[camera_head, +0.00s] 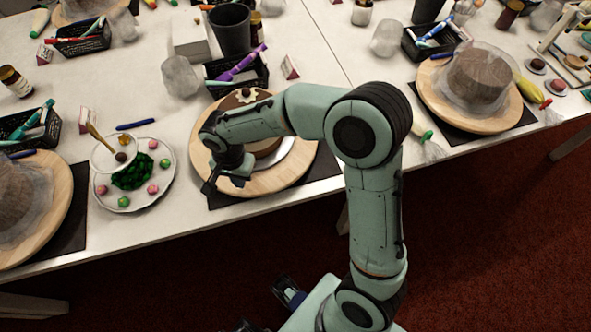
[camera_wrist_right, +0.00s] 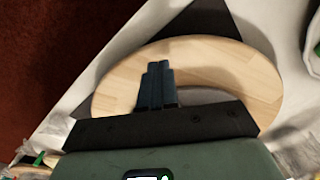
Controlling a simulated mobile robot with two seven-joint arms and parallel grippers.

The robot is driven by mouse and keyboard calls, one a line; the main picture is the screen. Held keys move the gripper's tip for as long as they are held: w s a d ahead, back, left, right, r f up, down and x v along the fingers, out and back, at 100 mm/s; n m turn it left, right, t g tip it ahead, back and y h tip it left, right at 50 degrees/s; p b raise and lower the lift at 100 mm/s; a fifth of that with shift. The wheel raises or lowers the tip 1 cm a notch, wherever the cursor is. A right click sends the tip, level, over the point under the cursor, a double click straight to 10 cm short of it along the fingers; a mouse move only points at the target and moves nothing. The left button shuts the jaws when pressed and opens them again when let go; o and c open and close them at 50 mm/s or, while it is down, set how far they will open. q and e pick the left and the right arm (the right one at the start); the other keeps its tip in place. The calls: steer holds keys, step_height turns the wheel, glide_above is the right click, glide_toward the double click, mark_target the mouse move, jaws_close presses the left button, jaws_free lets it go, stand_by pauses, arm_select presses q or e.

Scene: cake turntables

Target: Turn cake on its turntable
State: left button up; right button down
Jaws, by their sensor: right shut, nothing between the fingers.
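The cake (camera_head: 236,101) has a brown top with pale decoration. It sits on a white round plate (camera_head: 299,158) on the round wooden turntable (camera_head: 262,185), and my right forearm hides much of it. My right gripper (camera_head: 210,186) points down at the turntable's front left part, beside the cake. In the right wrist view the fingers (camera_wrist_right: 157,84) are shut together with nothing between them, over the pale wood of the turntable (camera_wrist_right: 215,65). I cannot tell whether the fingertips touch the wood. My left gripper does not show clearly.
A dark mat (camera_head: 226,197) lies under the turntable near the table's front edge. A plate of sweets (camera_head: 150,195) stands close on the left. A black pen basket (camera_head: 258,76) and dark cup (camera_head: 231,30) stand behind. Covered cakes (camera_head: 478,75) stand on turntables at both sides.

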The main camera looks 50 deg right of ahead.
mark_target(278, 183)
steer(key=shift+f+b, duration=0.9)
steer(key=shift+f, duration=0.3)
steer(key=shift+s+d+b, duration=0.4)
steer(key=shift+s+d, duration=1.3)
steer(key=shift+s, duration=0.1)
steer(key=shift+d, duration=0.1)
steer(key=shift+s+d, duration=0.4)
steer(key=shift+d, duration=0.25)
steer(key=shift+s+d, duration=0.4)
steer(key=shift+d, duration=0.3)
steer(key=shift+s+d, duration=0.4)
steer(key=shift+d, duration=0.25)
steer(key=shift+r, duration=0.1)
steer(key=shift+r+p, duration=1.1)
steer(key=shift+r, duration=0.25)
